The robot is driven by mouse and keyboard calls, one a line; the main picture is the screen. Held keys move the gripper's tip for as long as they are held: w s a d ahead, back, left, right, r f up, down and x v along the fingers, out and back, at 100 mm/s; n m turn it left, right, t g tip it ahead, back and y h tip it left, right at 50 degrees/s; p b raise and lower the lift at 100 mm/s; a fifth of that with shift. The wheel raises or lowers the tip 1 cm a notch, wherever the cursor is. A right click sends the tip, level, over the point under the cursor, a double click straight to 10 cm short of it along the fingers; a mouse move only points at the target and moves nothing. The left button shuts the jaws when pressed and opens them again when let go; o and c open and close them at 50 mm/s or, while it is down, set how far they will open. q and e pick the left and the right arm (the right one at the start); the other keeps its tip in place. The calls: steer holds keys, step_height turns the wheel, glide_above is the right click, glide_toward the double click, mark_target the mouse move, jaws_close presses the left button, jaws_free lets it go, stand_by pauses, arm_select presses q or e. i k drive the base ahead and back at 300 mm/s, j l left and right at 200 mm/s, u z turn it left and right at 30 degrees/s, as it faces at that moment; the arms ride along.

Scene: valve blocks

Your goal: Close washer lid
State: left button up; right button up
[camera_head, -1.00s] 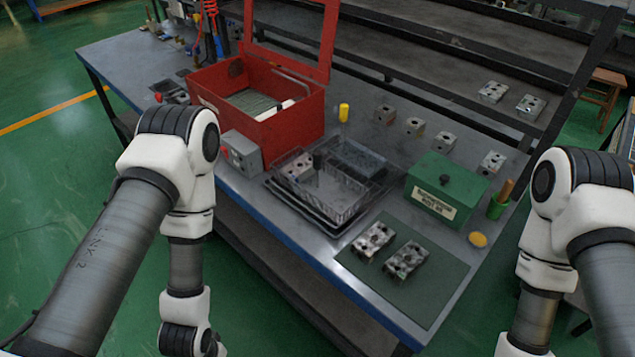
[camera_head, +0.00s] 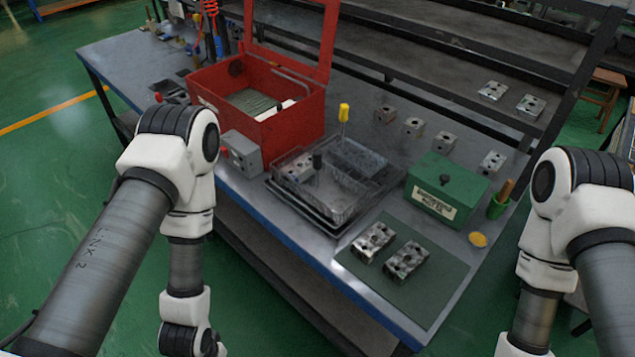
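The washer is a red box (camera_head: 290,128) at the back left of the workbench. Its lid (camera_head: 325,45) is a red frame that stands up at the rear of the box, so the washer is open. A dark ribbed grate (camera_head: 258,103), a grey bent pipe and a small white item show inside. My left arm comes in at the left and its wrist hangs down at the bottom edge, in front of the bench. My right arm is at the right edge. Both grippers are out of the picture, and both arms are clear of the washer and its lid.
A grey control box (camera_head: 241,153) is at the washer's front. A clear basket (camera_head: 345,205) on a dark tray holds a valve block. A green box (camera_head: 446,188), a green mat (camera_head: 425,300) with two valve blocks, and a yellow-handled tool (camera_head: 343,113) stand nearby. A dark shelf rack runs behind.

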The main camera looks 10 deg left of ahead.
mark_target(321, 74)
steer(key=j+z, duration=0.1)
steer(key=z, duration=0.3)
steer(key=i+j+z, duration=0.1)
steer(key=j+z, duration=0.2)
steer(key=j, duration=0.6)
steer(key=j+z, duration=0.25)
steer(key=j, duration=0.65)
steer(key=k+j+z, duration=0.1)
steer(key=j+z, duration=0.2)
steer(key=j, duration=0.6)
